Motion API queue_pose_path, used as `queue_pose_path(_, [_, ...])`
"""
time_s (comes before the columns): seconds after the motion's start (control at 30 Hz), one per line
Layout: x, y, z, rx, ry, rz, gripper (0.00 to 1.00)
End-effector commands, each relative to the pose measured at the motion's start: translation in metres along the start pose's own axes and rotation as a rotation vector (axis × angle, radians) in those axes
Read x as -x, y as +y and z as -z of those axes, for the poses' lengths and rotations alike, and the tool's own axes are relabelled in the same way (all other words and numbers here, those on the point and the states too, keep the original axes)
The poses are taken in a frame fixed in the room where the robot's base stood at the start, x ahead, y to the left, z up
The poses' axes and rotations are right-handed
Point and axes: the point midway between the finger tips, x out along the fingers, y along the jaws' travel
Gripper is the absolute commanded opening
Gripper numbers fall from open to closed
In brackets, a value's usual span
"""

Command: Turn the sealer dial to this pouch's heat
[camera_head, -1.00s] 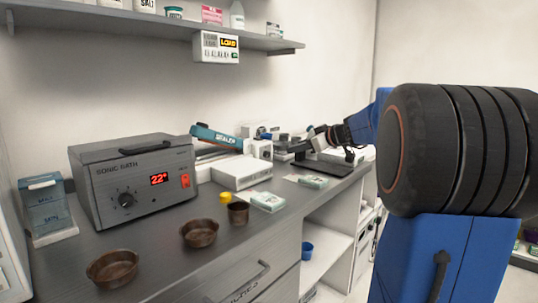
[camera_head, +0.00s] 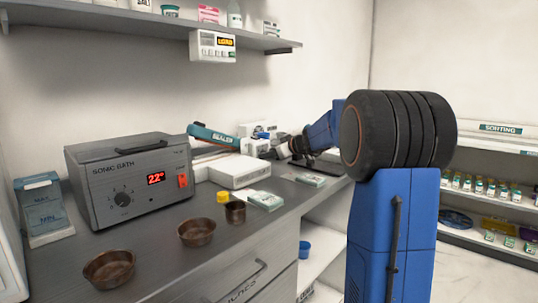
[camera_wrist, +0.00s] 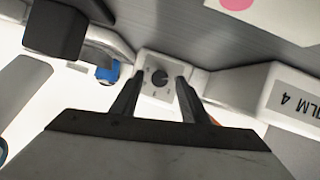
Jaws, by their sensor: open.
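The sealer (camera_head: 213,137), with a teal lever arm, stands at the back of the counter. Its small grey dial (camera_wrist: 159,77) sits on a white panel (camera_wrist: 150,92) with marks around it in the wrist view. My gripper (camera_wrist: 159,84) is open, with one dark finger on either side of the dial in the picture; I cannot tell whether they touch it. In the head view my gripper (camera_head: 283,150) is small and partly hidden at the sealer's right end. Pouch-like green and white packets (camera_head: 265,200) lie on the counter; which one is meant is unclear.
A white box (camera_head: 239,171) is in front of the sealer. A sonic bath (camera_head: 130,180) reading 22° stands left. Brown bowls (camera_head: 197,232) line the front edge. A wall unit (camera_head: 213,46) shows LOAD.

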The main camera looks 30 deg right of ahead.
Motion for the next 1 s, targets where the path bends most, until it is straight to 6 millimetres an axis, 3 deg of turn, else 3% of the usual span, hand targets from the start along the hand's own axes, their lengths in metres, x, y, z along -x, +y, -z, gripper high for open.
queue_pose_path(0.4, [-0.0069,0.0001,0.0001,0.000,0.000,-0.001,0.41])
queue_pose_path(0.57, [-0.0069,0.0001,0.0000,0.000,0.000,-0.001,0.03])
queue_pose_path(0.6, [-0.0068,0.0001,0.0001,0.000,0.000,-0.001,0.00])
queue_pose_path(1.0, [-0.0071,0.0014,-0.0001,-0.062,-0.003,0.026,0.00])
